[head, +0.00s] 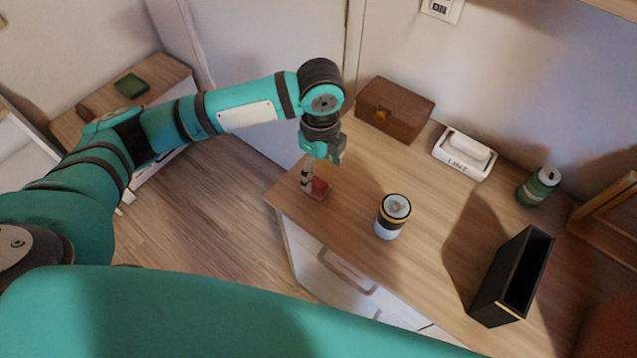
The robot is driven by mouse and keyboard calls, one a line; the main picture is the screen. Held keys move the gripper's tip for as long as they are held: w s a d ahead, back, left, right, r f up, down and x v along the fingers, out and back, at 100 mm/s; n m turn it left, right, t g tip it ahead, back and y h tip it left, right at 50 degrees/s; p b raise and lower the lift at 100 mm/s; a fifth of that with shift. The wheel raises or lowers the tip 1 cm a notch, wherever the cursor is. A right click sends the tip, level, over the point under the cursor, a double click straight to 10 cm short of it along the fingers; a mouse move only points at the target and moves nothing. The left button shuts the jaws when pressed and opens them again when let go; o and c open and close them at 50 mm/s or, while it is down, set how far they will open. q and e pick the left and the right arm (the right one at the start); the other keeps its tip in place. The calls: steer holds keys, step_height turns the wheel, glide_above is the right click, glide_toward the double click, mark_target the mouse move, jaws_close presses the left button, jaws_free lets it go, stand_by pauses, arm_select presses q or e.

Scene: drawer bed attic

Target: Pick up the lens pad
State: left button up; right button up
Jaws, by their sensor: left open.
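A small flat red item (318,189), apparently the lens pad, lies on the left corner of the wooden cabinet top (345,215). My left arm reaches in from the left, and its gripper (309,183) points down at this item. The fingers are open and their tips are at or just beside the item's left side, partly covering it. I cannot tell whether they touch it. My right gripper is not in view.
A tin with a dark band (390,218) stands right of the gripper. A wooden box (394,107), white lint holder (464,155) and green can (538,186) stand behind. A black open box (511,278) is at front right. Drawers (340,280) lie below the front edge.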

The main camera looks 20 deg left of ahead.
mark_target(318, 182)
arm_select(q)
step_height(318, 182, down, 2)
steer(key=shift+a+p, duration=0.1)
steer(key=shift+p, duration=0.2)
step_height(318, 182, down, 4)
steer(key=shift+a+r+p, duration=0.1)
steer(key=shift+r+p, duration=0.15)
steer(key=shift+p, duration=0.15)
steer(key=shift+f, duration=0.25)
steer(key=c, duration=1)
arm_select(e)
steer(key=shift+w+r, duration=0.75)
arm_select(q)
steer(key=shift+r, duration=0.15)
steer(key=shift+c, duration=0.2)
steer(key=shift+r+b, duration=0.3)
steer(key=shift+r, duration=0.25)
step_height(318, 182, up, 2)
steer(key=shift+r+b, duration=0.15)
steer(key=shift+b, duration=0.2)
steer(key=s+d+r+b, duration=0.1)
steer(key=s+d+b, duration=0.1)
steer(key=s, duration=1.4)
steer(key=shift+d+r, duration=0.15)
steer(key=shift+d, duration=0.15)
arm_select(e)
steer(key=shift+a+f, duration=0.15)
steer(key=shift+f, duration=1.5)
